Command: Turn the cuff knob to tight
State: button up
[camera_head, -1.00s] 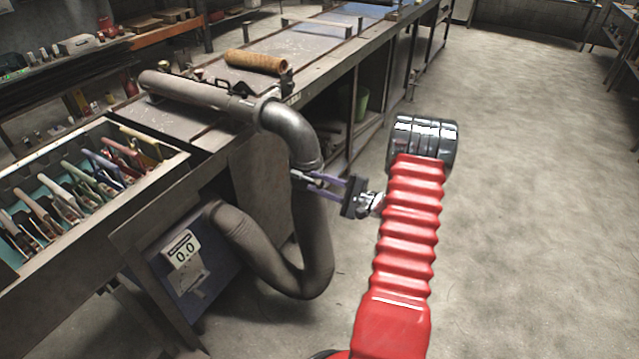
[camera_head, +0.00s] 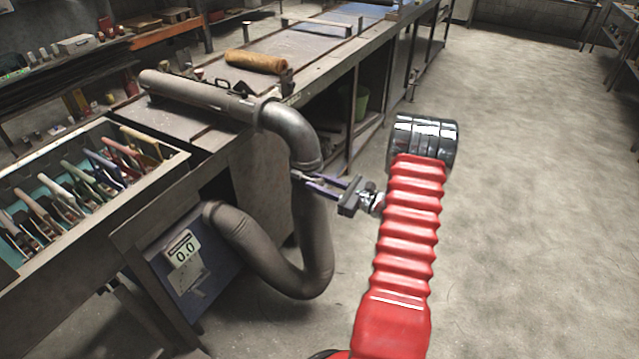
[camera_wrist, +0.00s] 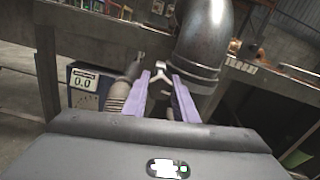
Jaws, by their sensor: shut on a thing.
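The cuff (camera_head: 309,167) is the band where the metal elbow pipe (camera_head: 290,128) meets the grey hose (camera_head: 314,240). In the wrist view the cuff (camera_wrist: 195,78) is just beyond my fingers, at the elbow's lower end. The small pale metal knob (camera_wrist: 161,68) shows at my fingertips, partly hidden by them. My gripper (camera_head: 299,178), with two purple fingers, reaches the cuff from the right and is shut on the knob. It also shows in the wrist view (camera_wrist: 160,80). The knob's tight mark cannot be made out.
A blue box with a display reading 0.0 (camera_head: 183,250) sits below the bench, left of the hose. An open tray of tools (camera_head: 90,180) is at the left. A brown roll (camera_head: 256,62) lies on the bench. The floor (camera_head: 540,200) at the right is clear.

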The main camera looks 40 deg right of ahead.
jog(key=m, duration=0.6)
jog(key=shift+d+m, duration=0.15)
jog(key=shift+m, duration=0.15)
jog(key=m, duration=0.6)
jog(key=shift+m, duration=0.4)
jog(key=o, duration=0.8)
jog(key=shift+c, duration=0.2)
jog(key=shift+s, duration=0.1)
jog(key=v, duration=1.3)
jog(key=shift+s, duration=0.35)
